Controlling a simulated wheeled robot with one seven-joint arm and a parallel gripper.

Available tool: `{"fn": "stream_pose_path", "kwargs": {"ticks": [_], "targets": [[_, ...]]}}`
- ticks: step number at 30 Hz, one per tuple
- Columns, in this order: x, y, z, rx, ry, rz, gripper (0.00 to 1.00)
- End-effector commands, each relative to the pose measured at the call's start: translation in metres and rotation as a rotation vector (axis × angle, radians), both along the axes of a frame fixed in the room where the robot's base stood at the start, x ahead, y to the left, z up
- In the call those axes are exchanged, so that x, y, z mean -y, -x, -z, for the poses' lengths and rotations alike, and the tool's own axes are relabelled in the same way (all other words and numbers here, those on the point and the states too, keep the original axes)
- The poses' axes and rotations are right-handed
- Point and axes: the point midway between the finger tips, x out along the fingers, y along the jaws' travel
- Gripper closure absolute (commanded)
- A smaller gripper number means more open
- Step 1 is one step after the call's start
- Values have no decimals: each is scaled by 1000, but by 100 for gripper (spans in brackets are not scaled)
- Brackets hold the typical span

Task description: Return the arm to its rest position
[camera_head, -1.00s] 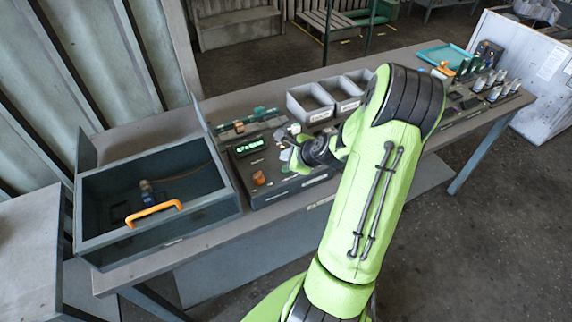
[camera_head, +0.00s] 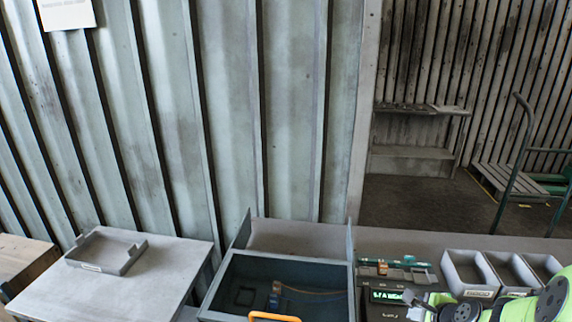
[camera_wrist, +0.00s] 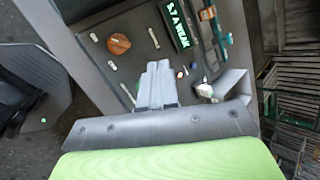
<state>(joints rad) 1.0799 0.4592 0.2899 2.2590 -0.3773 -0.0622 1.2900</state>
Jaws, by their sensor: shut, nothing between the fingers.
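My green arm (camera_head: 545,305) shows at the lower right edge of the head view. My gripper (camera_wrist: 158,68) is shut and empty in the wrist view, its grey fingers together. It is over or in front of a dark instrument panel; the exact gap cannot be told. The panel has a lit green display (camera_wrist: 174,24) and an orange knob (camera_wrist: 119,44). The display (camera_head: 387,296) also shows in the head view, beside the gripper's dark end.
An open grey box (camera_head: 232,275) with an orange handle (camera_head: 273,317) stands left of the panel. Grey bins (camera_head: 470,290) stand behind my arm. A shallow tray (camera_head: 106,250) lies on a side table (camera_head: 150,275). A corrugated wall (camera_head: 230,120) rises behind.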

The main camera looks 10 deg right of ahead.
Motion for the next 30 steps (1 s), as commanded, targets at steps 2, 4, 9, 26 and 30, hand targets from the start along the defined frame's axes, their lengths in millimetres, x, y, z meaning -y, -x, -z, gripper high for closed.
{"fn": "stream_pose_path", "kwargs": {"ticks": [2, 4, 9, 26, 30], "targets": [[-48, 2, -35, -67, 209, -285, 100], [-85, 15, -61, -126, 384, -525, 100], [-159, 73, -118, -201, 760, -1043, 100], [-213, 196, -155, -137, 1160, -1713, 100], [-213, 196, -155, -137, 1160, -1712, 100]]}}
